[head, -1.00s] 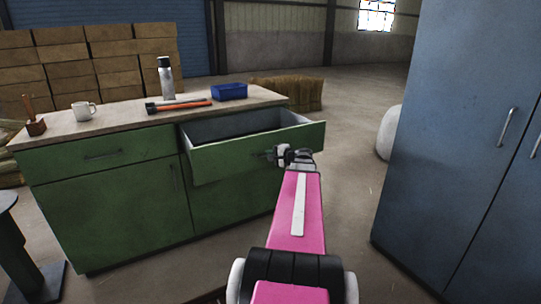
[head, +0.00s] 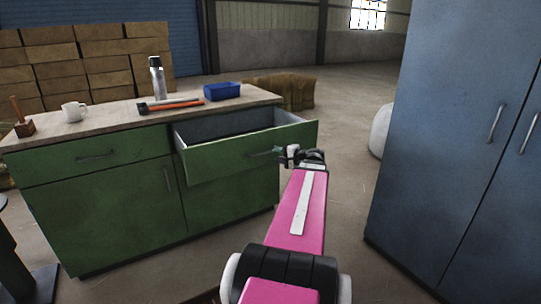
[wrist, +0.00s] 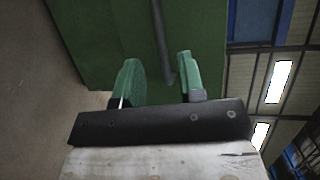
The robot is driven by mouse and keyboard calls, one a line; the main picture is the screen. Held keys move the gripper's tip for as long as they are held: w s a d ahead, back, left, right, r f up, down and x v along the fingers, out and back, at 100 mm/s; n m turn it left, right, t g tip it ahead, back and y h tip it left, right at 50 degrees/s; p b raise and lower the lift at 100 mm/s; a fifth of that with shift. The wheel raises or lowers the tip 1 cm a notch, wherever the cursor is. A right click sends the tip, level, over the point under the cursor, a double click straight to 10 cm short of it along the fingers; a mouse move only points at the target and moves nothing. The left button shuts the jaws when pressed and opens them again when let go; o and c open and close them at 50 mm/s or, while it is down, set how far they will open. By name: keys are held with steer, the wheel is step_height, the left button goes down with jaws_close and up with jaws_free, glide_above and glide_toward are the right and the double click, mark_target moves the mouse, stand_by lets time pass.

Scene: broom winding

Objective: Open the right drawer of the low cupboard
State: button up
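The low green cupboard (head: 110,218) stands at the left with a pale top. Its right drawer (head: 225,158) is pulled well out and its grey inside shows. The left drawer (head: 85,160) is shut. My gripper (head: 276,151) is at the right part of the right drawer's front, by its handle. In the wrist view my gripper's two green fingers (wrist: 160,80) stand apart. The dark bar handle (wrist: 161,45) runs between them, with a gap visible on each side. The green drawer front (wrist: 105,30) is right beyond the fingers.
On the cupboard top are a mug (head: 74,111), a bottle (head: 157,78), a red-handled hammer (head: 170,105), a blue bin (head: 222,91) and a wooden tool (head: 22,122). A tall blue cabinet (head: 450,130) stands at the right. Floor (head: 345,190) is clear between them.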

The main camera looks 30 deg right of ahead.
steer(key=shift+v, duration=1.3)
steer(key=w+a+f+n+g, duration=0.1)
steer(key=a+f+n+g, duration=0.4)
steer(key=a, duration=0.6)
steer(key=w+a+f+n+g, duration=0.15)
steer(key=a+f+g, duration=0.25)
steer(key=a+f, duration=0.55)
steer(key=s+a+f+n+g+h, duration=0.2)
steer(key=s+a+f+n+h, duration=0.1)
steer(key=a, duration=0.6)
steer(key=s+a+f+n+g+h, duration=0.3)
steer(key=a+f+n, duration=0.2)
steer(key=a, duration=0.3)
steer(key=shift+s+a+g, duration=0.15)
steer(key=shift+a+g, duration=0.15)
steer(key=shift+a, duration=0.1)
steer(key=shift+a, duration=0.1)
